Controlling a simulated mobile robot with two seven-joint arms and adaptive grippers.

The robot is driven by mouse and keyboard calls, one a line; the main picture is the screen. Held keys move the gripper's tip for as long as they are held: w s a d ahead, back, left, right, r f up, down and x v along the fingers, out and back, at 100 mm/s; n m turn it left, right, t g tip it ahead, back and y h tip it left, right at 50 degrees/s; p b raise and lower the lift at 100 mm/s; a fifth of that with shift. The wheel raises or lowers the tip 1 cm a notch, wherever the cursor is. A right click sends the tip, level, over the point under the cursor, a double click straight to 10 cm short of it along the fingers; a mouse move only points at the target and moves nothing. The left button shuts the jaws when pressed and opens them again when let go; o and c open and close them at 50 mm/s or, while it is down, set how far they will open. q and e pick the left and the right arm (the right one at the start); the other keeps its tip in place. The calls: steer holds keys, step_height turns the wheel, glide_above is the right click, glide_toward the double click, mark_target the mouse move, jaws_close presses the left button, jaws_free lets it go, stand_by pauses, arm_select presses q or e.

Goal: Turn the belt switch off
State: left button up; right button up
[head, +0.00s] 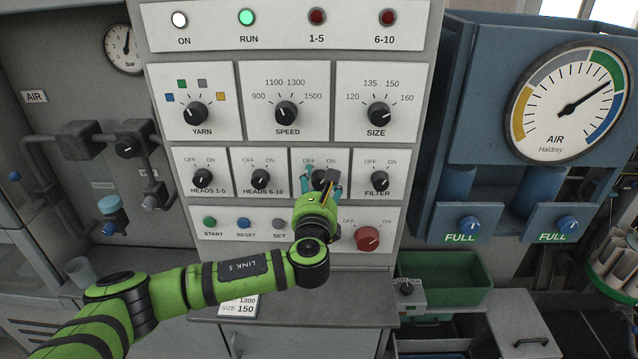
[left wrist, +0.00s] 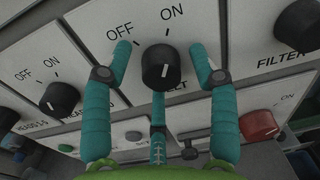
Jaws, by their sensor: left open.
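The belt switch is a black knob (head: 320,177) on the white panel, in the row under the SPEED dial. In the left wrist view the belt knob (left wrist: 162,68) shows large, with OFF up left and ON up right of it. Its white mark points up toward ON. The first letter of its label is hidden. My left gripper (head: 323,172) is at the knob. In the left wrist view its teal fingers (left wrist: 162,55) are open, one on each side of the knob and a third below, with visible gaps. My right gripper is out of view.
The HEADS 6-10 knob (head: 260,178) and FILTER knob (head: 379,181) sit close on either side. A red knob (head: 367,238) is below right, also near my fingers in the wrist view (left wrist: 258,124). A green bin (head: 445,278) stands lower right.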

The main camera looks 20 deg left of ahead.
arm_select(q)
steer(key=shift+c, duration=0.4)
steer(key=c, duration=1.1)
steer(key=shift+o, duration=0.2)
steer(key=n+b, duration=0.2)
steer(key=n, duration=0.1)
steer(key=shift+f+b, duration=0.2)
steer(key=shift+b, duration=0.1)
steer(key=n+b, duration=0.1)
steer(key=n, duration=0.2)
steer(key=shift+b, duration=0.4)
steer(key=n+b, duration=0.2)
steer(key=n, duration=0.1)
steer(key=shift+r+n+y+b, duration=0.2)
steer(key=shift+n+y+b, duration=0.35)
steer(key=shift+n, duration=0.95)
steer(key=shift+r, duration=0.1)
